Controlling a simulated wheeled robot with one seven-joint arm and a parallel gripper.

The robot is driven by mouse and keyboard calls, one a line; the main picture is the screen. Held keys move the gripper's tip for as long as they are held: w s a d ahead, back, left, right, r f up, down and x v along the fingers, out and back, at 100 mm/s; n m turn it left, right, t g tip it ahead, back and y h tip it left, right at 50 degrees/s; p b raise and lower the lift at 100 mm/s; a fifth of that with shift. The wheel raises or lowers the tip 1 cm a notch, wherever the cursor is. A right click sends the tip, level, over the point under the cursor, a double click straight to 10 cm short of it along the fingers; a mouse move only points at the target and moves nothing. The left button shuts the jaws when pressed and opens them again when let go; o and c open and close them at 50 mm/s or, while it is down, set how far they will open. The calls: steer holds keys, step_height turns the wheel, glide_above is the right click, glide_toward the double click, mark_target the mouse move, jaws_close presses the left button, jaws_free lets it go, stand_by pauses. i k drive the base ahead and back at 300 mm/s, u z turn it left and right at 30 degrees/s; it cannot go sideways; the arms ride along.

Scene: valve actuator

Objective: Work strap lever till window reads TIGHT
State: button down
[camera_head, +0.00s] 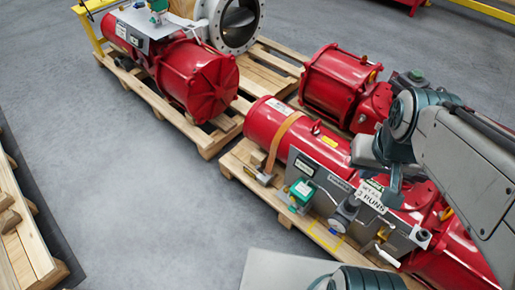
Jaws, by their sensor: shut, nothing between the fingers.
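An orange strap (283,136) runs over the near red cylinder (262,119) on the middle pallet. A small metal piece (264,177) sits at the strap's lower end by the pallet edge; I cannot tell whether it is the lever. No window reading TIGHT can be read at this size. My gripper (392,199) comes down from the right over the actuator's panel, beside a white lettered tag (370,195). It is shut and empty, well to the right of the strap. I cannot tell whether it touches anything.
A grey panel (318,175) with a green box (302,191), a round gauge and fittings runs along the actuator's front. A second red actuator (200,80) rests on a pallet at upper left. An empty-looking pallet (22,235) is at far left. Grey floor between is clear.

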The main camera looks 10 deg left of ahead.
mark_target(261, 171)
steer(key=k, duration=0.25)
steer(key=u, duration=0.8)
steer(key=i, duration=0.5)
steer(key=z, duration=0.05)
